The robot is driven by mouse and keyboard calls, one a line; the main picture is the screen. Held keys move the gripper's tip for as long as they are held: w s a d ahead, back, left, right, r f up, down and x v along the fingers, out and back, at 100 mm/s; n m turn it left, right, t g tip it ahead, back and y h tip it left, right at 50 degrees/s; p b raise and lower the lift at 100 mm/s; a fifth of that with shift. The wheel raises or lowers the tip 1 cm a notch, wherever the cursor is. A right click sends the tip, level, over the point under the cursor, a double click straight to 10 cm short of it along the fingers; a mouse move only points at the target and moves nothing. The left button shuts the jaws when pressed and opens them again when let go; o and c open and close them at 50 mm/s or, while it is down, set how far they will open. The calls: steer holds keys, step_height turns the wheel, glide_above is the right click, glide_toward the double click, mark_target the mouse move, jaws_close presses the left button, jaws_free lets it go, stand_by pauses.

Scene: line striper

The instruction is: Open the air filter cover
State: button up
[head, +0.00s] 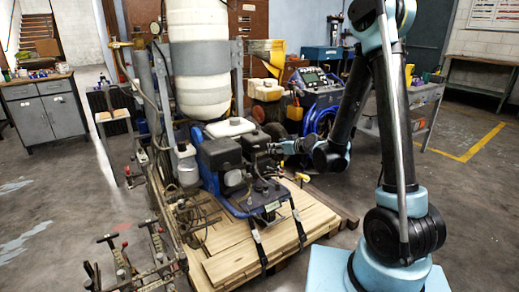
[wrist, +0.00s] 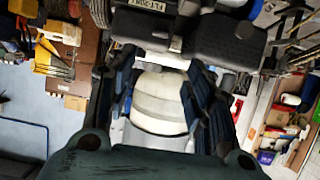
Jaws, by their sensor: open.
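The line striper's engine (head: 235,180) sits on a blue frame. A black box (head: 220,153) and a smaller dark box (head: 256,142) top it; I cannot tell for sure which is the air filter cover. In the wrist view two black boxes show along the top, one at left (wrist: 145,28) and one at right (wrist: 225,38). My gripper (head: 277,148) reaches in from the right, close beside the smaller dark box; contact cannot be told. Its dark fingers stand apart in the wrist view (wrist: 163,78), with nothing held between them.
A tall white tank (head: 198,62) stands behind the engine. The striper rests on a wooden pallet (head: 225,262) with black straps. A blue machine (head: 318,98) stands behind my arm. A grey cabinet (head: 45,110) is at left.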

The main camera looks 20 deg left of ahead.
mark_target(257, 146)
steer(key=x, duration=1.6)
steer(key=shift+w+a+f, duration=0.2)
jaws_close()
